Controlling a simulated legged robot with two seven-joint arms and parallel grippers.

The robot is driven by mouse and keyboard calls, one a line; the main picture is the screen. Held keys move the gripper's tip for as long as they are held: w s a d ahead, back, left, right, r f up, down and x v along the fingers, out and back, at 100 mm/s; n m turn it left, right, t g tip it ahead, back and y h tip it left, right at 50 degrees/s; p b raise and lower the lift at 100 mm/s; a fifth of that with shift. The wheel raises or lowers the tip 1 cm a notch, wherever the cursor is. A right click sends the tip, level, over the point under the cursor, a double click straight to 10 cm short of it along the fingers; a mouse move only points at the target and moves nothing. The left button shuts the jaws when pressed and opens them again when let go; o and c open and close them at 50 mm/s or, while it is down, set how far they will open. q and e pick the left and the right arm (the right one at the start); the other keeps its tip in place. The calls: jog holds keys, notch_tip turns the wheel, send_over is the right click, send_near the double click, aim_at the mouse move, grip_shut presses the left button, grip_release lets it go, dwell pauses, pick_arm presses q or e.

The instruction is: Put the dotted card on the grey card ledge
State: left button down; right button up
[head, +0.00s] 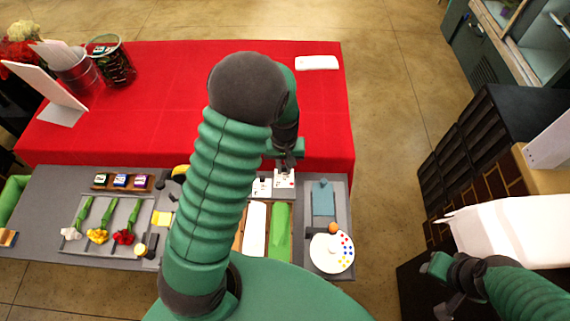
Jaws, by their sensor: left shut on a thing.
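My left gripper (288,158) is over the grey work surface near the red table's front edge, its arm crossing the middle of the view. It is shut on a small white card (284,179) with small dark and red marks, just under its fingertips. The marks are too small to tell if they are dots. A second small white card (262,187) stands just left of it. I cannot make out a separate grey card ledge; the arm hides part of this area. My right gripper (443,287) is at the lower right, away from the station; its finger gap is unclear.
A grey tray (75,222) with several flowers lies at left, with small coloured boxes behind it. A round white palette (331,253) and a blue-grey piece (323,198) lie at right. The red table (160,110) is mostly clear, with vases at its far left.

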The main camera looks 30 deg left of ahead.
pick_arm(q)
jog(key=f+b, duration=0.2)
jog(key=f, duration=0.1)
jog(key=f+b, duration=0.1)
jog(key=f, duration=0.1)
jog(key=shift+w+d, duration=0.1)
jog(key=shift+w, duration=0.2)
jog(key=shift+s+f+b, duration=0.1)
jog(key=shift+f+b, duration=0.6)
jog(key=shift+f, duration=0.3)
jog(key=shift+f, duration=0.2)
jog(key=c, duration=1.3)
grip_release()
jog(key=shift+o, duration=0.2)
